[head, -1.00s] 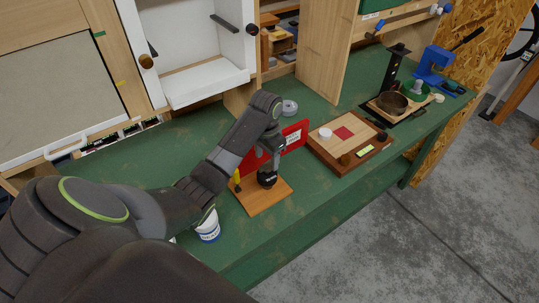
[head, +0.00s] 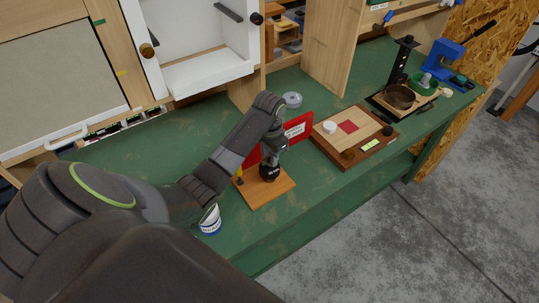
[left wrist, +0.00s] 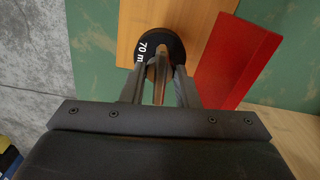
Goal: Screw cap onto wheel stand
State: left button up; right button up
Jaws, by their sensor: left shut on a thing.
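The wheel stand's wooden base (head: 255,197) lies on the green bench. My left gripper (head: 272,150) points down over it, with a black round part (head: 268,174) at its fingertips. In the left wrist view this part (left wrist: 148,42) is a disc with white "70 m" lettering, close beyond the fingertips (left wrist: 160,68). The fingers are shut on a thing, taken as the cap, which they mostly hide. I cannot tell where cap and wheel meet, or whether the thread is engaged. My right gripper is out of view.
A red panel (head: 296,132) stands close behind the stand. A yellow-handled tool (head: 239,170) is at the base's left corner. A white tub (head: 210,221) is at the front left, a grey roll (head: 292,100) behind, and a wooden tray (head: 360,154) to the right.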

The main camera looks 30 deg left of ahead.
pick_arm(q)
jog(key=shift+m, duration=1.3)
jog(key=shift+m, duration=1.3)
jog(key=o, duration=1)
